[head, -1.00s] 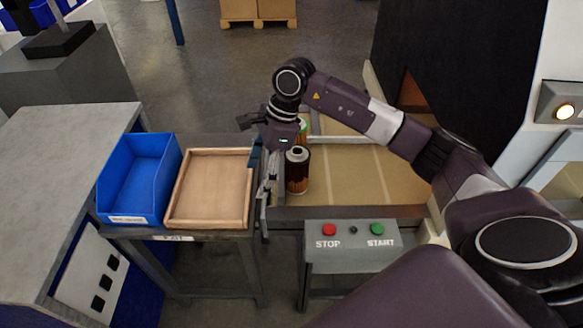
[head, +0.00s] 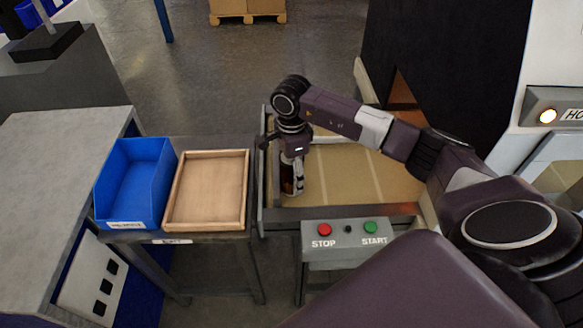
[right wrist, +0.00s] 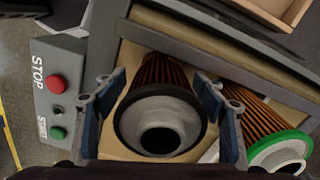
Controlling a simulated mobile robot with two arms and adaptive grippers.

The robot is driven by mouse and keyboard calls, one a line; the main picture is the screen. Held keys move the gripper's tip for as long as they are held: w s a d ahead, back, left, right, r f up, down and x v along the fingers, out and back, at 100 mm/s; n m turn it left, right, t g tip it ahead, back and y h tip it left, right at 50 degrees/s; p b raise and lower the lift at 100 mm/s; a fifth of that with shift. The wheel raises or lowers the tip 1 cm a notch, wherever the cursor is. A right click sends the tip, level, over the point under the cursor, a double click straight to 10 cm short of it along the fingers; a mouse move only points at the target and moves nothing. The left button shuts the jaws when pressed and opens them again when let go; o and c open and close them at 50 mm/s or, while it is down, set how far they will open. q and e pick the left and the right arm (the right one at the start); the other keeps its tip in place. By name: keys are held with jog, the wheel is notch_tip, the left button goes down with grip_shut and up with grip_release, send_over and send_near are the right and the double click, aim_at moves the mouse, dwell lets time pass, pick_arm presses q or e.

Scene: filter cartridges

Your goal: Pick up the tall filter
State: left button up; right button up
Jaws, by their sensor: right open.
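A filter with orange-brown pleats and a black end ring (right wrist: 130,118) stands between the fingers of my right gripper in the right wrist view. The open fingers lie on either side of it; contact is not clear. In the head view my right gripper (head: 293,188) points down over the belt, and the pleated filter (head: 286,178) shows partly behind its fingers. A second pleated filter with a green end ring (right wrist: 284,148) stands close beside the right finger in the right wrist view. My left gripper is not in view.
The conveyor belt (head: 355,175) is bare to the right of the gripper. A grey rail edges it. A wooden tray (head: 207,220) and a blue bin (head: 128,190) stand empty on a table at left. A STOP/START button box (head: 347,240) stands in front.

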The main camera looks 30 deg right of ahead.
jog(key=shift+f, duration=0.25)
jog(key=c, duration=1.3)
jog(key=shift+r, duration=0.15)
jog(key=shift+c, duration=0.2)
notch_tip(320, 180, up, 10)
jog(key=p, duration=0.5)
